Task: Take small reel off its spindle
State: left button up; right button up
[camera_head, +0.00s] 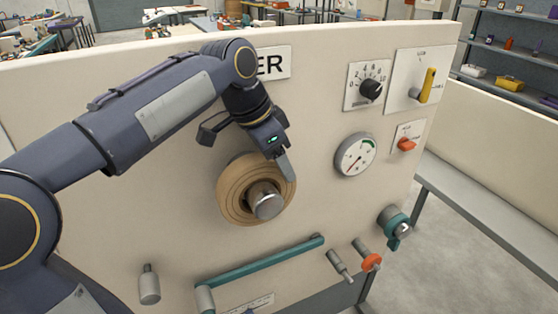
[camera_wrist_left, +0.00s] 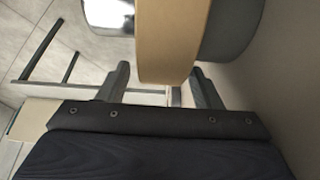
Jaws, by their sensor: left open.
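The small reel, a tan, ringed disc (camera_head: 232,192), sits on the upright cream panel around a metal spindle (camera_head: 267,203) that sticks out through its middle. My left gripper (camera_head: 281,166) is at the reel's upper right edge, with one finger in front of the reel; the head view hides the other finger. In the left wrist view, the open fingers (camera_wrist_left: 162,86) stand on either side of the reel's tan rim (camera_wrist_left: 172,45), with gaps visible. The shiny spindle end also shows there (camera_wrist_left: 106,16). My right gripper is not in view.
The panel (camera_head: 130,210) carries a dial knob (camera_head: 371,89), a gauge (camera_head: 355,156), a yellow lever (camera_head: 428,85) and an orange switch (camera_head: 406,145). Below the reel are a teal bar (camera_head: 265,262), a grey peg (camera_head: 149,285) and an orange-collared peg (camera_head: 371,262). A teal-collared fitting (camera_head: 396,224) protrudes at right.

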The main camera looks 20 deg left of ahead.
pick_arm(q)
jog(key=shift+w+d+f, duration=0.15)
jog(key=shift+f, duration=0.25)
grip_shut()
dwell(0.4)
